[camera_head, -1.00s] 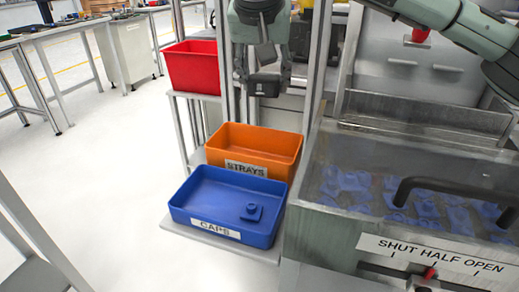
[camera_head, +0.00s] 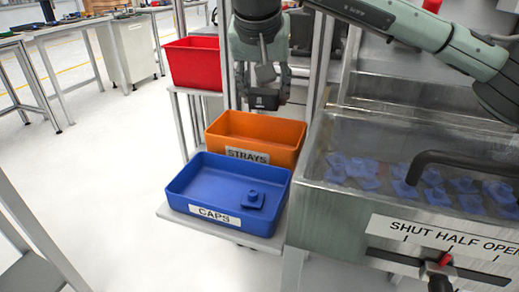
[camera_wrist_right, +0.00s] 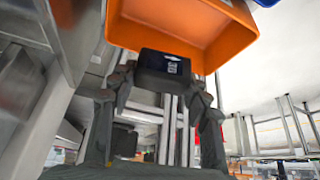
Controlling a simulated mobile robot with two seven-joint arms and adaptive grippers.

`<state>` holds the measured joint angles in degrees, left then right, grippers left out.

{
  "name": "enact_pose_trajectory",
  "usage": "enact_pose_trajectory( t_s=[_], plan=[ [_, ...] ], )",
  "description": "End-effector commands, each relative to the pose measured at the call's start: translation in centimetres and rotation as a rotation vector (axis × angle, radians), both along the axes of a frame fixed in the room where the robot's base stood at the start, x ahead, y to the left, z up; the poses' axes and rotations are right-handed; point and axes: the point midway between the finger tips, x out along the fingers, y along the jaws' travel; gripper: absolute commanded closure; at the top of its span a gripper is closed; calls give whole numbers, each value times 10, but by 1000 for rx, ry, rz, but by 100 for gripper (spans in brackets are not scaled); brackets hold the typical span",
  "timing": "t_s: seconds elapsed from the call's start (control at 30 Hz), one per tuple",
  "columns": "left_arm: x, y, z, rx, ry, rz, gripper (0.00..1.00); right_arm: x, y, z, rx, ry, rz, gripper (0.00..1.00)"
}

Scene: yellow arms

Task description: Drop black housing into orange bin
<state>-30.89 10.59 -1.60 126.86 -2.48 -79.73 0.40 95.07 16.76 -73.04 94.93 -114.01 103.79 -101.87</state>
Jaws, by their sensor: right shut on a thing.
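The orange bin (camera_head: 280,132), labelled STRAYS, stands on a shelf behind the blue CAPS bin. My right gripper (camera_head: 264,98) hangs just above and behind the orange bin's back rim in the head view. It is shut on the black housing (camera_head: 263,99), a small dark block. The right wrist view shows the housing (camera_wrist_right: 165,68) between the two fingers (camera_wrist_right: 160,85), with white marking on its face. There the orange bin (camera_wrist_right: 225,50) is close beyond the housing. The housing's far side is hidden. My left gripper does not show.
The blue bin (camera_head: 180,187) holds one blue cap (camera_head: 253,199). A red bin (camera_head: 192,62) stands on a higher shelf at the back left. A metal tank (camera_head: 330,215) with several blue caps and a black handle stands at the right, beside the bins. Metal posts rise near my gripper.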

Motion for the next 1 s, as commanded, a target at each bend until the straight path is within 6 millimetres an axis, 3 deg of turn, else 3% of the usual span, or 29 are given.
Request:
enact_pose_trajectory(
  t_s=[0.3,0.33,0.5,0.83,1.0],
  plan=[
    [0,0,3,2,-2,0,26,0,0,-1,0,0,0,75],
    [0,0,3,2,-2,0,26,0,0,-1,0,0,0,50],
    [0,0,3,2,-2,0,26,0,0,-1,0,0,0,29],
    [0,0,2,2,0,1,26,0,0,1,0,-1,0,29],
    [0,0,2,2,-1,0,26,-9,1,17,1,-3,0,29]
  ],
)
